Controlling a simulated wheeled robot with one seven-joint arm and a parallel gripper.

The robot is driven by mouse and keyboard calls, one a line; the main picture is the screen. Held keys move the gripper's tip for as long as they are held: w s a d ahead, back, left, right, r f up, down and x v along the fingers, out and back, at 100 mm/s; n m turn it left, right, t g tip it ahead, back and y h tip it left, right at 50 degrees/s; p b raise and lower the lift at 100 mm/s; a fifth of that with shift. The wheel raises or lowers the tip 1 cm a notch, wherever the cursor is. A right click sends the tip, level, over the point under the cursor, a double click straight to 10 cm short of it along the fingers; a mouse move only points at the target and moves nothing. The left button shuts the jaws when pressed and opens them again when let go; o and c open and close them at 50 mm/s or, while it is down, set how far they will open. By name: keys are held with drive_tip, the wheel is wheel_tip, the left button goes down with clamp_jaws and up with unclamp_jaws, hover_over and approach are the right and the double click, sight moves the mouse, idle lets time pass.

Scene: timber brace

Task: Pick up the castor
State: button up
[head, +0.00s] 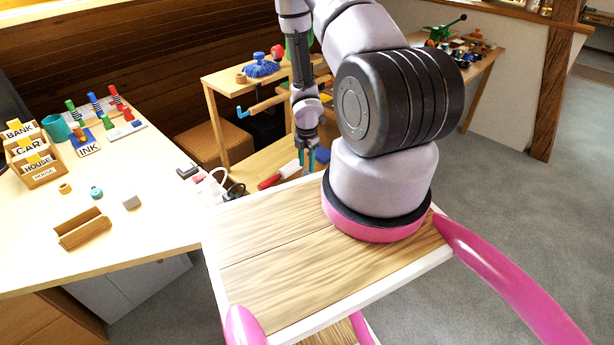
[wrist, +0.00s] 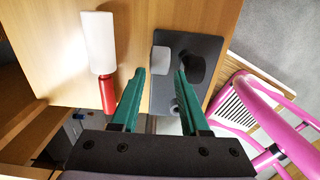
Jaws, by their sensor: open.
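My gripper (wrist: 161,74) is open, its two green fingers apart above a wooden surface. In the wrist view a dark grey plate (wrist: 212,46) lies under and beyond the fingertips. Nothing is visibly held. In the head view my gripper (head: 305,163) points down over the low wooden table; the plate is not clearly visible there.
A white roller with a red handle (wrist: 107,92) lies left of the fingers. Pink tubing of my base (wrist: 262,110) is at right. In the head view a desk (head: 150,235) at left holds a card box (head: 35,160), a wooden tray (head: 82,228) and small parts. Open floor (head: 520,200) is at right.

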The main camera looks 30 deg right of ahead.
sight(308, 174)
drive_tip(key=shift+w+d+f, duration=0.1)
drive_tip(key=shift+d+f, duration=0.1)
drive_tip(key=shift+f, duration=1.25)
drive_tip(key=shift+w+d+f, duration=0.1)
drive_tip(key=shift+d+f, duration=0.05)
drive_tip(key=shift+f, duration=1.3)
clamp_jaws()
drive_tip(key=shift+r, duration=0.1)
